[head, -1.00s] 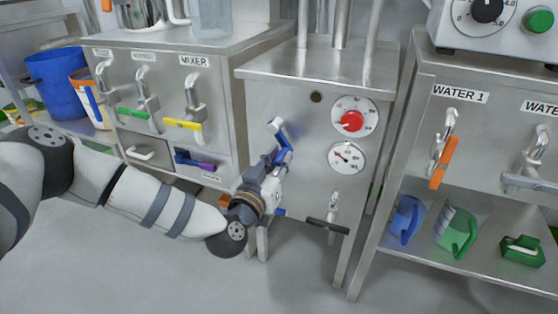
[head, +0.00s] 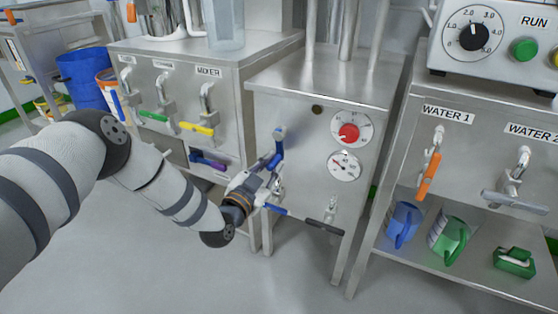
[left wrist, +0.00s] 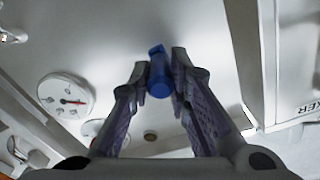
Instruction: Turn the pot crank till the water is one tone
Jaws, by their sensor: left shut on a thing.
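The pot crank (head: 279,137) is a blue handle on the front of the steel cabinet in the middle of the head view. My left gripper (head: 272,170) is at its lower part, in front of the cabinet's left side. In the left wrist view my left gripper (left wrist: 160,78) has its fingers shut on the blue grip of the crank (left wrist: 159,80), one on each side. The water in the pot is not visible. My right gripper is not in view.
The middle cabinet (head: 295,105) carries a red-knobbed dial (head: 348,132), a gauge (head: 344,165) and a black-handled tap (head: 325,226). The Water 1 tap (head: 430,170) has an orange handle. Jugs stand on the right lower shelf.

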